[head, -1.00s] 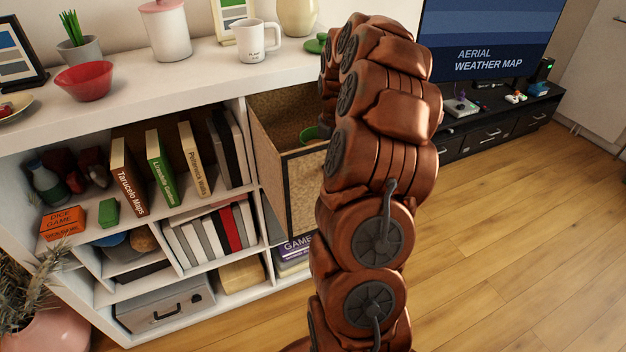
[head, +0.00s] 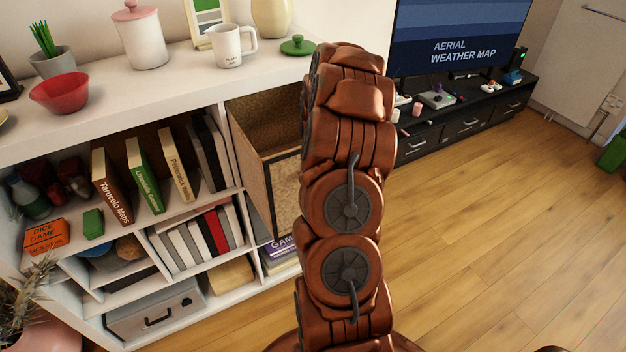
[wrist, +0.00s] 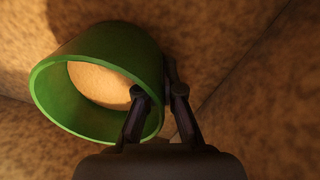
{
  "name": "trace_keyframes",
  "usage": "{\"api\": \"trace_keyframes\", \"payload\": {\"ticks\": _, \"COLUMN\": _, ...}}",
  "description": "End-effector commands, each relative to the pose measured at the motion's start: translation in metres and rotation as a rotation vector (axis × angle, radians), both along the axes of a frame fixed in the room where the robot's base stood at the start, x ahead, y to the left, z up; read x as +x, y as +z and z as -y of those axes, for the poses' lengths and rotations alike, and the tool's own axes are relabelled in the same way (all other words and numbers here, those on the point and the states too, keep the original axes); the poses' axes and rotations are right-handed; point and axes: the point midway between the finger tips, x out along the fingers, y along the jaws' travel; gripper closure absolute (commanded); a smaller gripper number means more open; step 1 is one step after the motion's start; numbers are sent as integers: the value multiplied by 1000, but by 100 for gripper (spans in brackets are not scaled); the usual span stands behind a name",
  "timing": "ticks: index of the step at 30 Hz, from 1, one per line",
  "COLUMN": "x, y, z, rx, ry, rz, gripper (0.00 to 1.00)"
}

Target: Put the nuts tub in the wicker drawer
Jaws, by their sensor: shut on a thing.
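In the head view the drawer is pulled out of the white shelf and open at the top. My arm hides the gripper, the tub and the drawer's right part there.
A green lid (head: 298,46), a white mug (head: 228,45), a pink-lidded canister (head: 139,40) and a red bowl (head: 59,93) stand on the shelf top (head: 150,88). Books fill compartments left of the drawer. Open wooden floor (head: 480,220) lies to the right.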

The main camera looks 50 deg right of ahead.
Motion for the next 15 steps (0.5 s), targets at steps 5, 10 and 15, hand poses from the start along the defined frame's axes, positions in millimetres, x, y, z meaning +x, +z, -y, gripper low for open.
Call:
{"api": "trace_keyframes", "payload": {"ticks": 5, "x": 1, "y": 0, "z": 0, "rx": -2, "ry": 0, "rz": 2, "gripper": 100}}
{"api": "trace_keyframes", "payload": {"ticks": 10, "x": 1, "y": -4, "z": 0, "rx": -1, "ry": 0, "rz": 2, "gripper": 100}}
{"api": "trace_keyframes", "payload": {"ticks": 15, "x": 1, "y": -3, "z": 0, "rx": -1, "ry": 0, "rz": 1, "gripper": 79}}
